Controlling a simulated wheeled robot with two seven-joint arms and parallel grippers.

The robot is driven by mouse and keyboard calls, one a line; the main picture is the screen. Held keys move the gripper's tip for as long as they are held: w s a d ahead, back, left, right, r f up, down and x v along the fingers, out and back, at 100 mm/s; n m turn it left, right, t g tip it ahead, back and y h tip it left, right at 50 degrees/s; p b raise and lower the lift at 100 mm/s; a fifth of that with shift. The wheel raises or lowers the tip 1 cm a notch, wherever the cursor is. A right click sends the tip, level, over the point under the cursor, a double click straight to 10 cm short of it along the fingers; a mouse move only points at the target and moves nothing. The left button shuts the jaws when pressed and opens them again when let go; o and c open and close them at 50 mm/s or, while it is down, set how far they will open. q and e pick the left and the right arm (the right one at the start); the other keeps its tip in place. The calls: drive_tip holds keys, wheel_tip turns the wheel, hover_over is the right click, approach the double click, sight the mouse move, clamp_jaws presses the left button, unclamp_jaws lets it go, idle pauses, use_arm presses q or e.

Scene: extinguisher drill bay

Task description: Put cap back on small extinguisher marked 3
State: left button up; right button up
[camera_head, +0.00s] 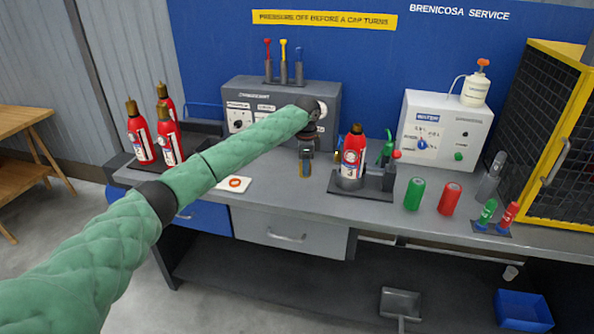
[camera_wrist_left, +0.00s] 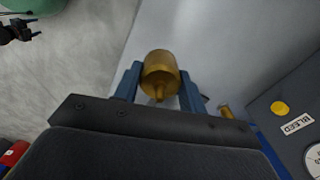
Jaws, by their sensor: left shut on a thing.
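My left gripper (camera_head: 306,168) is above the bench, left of the extinguisher in the holder. In the left wrist view its blue fingers (camera_wrist_left: 157,85) are shut on a brass cap (camera_wrist_left: 160,68) with a narrow stem. A red extinguisher (camera_head: 353,150) stands upright in a dark holder (camera_head: 372,188); its top is short and brass, and I cannot read its number surely. Several similar extinguishers (camera_head: 138,138) with taller brass tops stand at the left. A dark shape, seemingly my right gripper (camera_wrist_left: 18,30), shows at the edge of the left wrist view; its fingers are unclear.
A grey control panel (camera_head: 262,100) stands behind my left gripper. A white panel (camera_head: 440,128) is at the back right. A green cylinder (camera_head: 414,194) and a red cylinder (camera_head: 449,198) stand right of the holder. A white card (camera_head: 234,184) lies on the bench.

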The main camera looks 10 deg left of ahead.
use_arm(q)
drive_tip(key=shift+s+d+r, duration=0.1)
drive_tip(key=shift+d+r, duration=0.1)
drive_tip(key=shift+d, duration=0.05)
idle(0.3)
drive_tip(key=shift+d+r+n, duration=0.1)
drive_tip(key=shift+n, duration=0.7)
drive_tip(key=n, duration=0.1)
drive_tip(key=r+n, duration=0.1)
drive_tip(key=shift+d+n, duration=0.4)
drive_tip(key=s+d+n, duration=0.2)
drive_tip(key=s+n, duration=0.7)
drive_tip(key=s+a+f+n, duration=0.1)
drive_tip(key=s+a+f, duration=0.2)
drive_tip(key=s+f, duration=1)
drive_tip(key=s+a+f+n, duration=0.1)
drive_tip(key=s+a+f, duration=0.3)
drive_tip(key=s+f, duration=0.8)
drive_tip(key=shift+s+f, duration=0.4)
drive_tip(key=shift+s, duration=0.6)
drive_tip(key=shift+a, duration=0.1)
